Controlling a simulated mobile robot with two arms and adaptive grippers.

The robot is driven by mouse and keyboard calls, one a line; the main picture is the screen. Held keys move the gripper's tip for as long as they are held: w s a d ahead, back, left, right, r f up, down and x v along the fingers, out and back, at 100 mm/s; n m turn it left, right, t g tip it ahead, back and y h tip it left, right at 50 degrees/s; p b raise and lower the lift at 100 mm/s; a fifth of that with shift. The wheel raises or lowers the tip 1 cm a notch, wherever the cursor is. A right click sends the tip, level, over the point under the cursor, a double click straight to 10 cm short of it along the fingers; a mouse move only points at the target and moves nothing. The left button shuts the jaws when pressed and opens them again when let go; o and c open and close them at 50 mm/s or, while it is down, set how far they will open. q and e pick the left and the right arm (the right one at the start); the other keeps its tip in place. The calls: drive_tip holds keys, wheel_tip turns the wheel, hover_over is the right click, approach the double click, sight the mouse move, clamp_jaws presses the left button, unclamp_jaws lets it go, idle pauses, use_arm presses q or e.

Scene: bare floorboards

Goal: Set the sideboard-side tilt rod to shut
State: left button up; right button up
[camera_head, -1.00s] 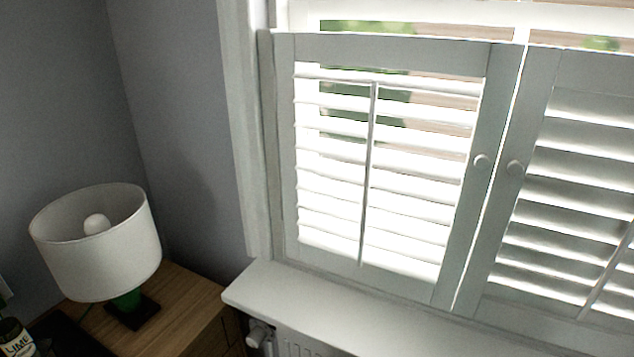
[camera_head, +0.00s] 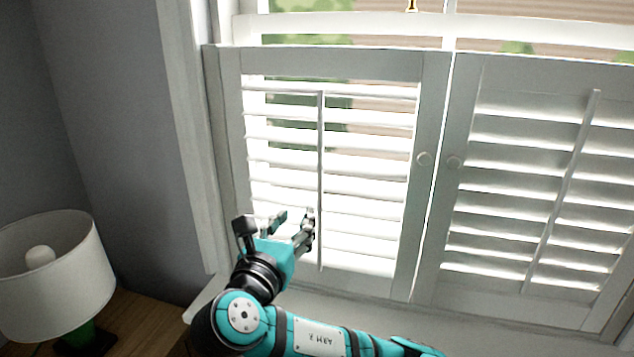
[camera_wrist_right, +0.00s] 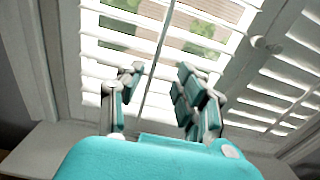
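The tilt rod (camera_head: 320,150) on the left shutter panel, on the lamp's side, is a thin, nearly upright bar in front of the white louvers (camera_head: 372,165). These louvers have gaps, with greenery and brown showing through the upper ones. My right gripper (camera_head: 296,215) is at the rod's lower part, its fingers pointing up toward the panel. In the right wrist view my right gripper (camera_wrist_right: 158,74) is open, and the rod (camera_wrist_right: 160,55) runs between its spread fingers. I cannot tell whether either finger touches it. My left gripper is not in view.
The right shutter panel (camera_head: 467,130) has its own tilt rod (camera_head: 563,185). Round knobs (camera_head: 423,159) sit on the meeting stiles. A white lamp (camera_head: 70,285) stands on the wooden sideboard (camera_head: 140,315) at lower left. A white sill (camera_head: 203,300) runs below the panels.

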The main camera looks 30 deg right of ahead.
sight(319, 182)
drive_tip(key=p+x, duration=0.2)
drive_tip(key=x, duration=1.5)
drive_tip(key=shift+f, duration=0.1)
clamp_jaws()
drive_tip(key=shift+p, duration=0.3)
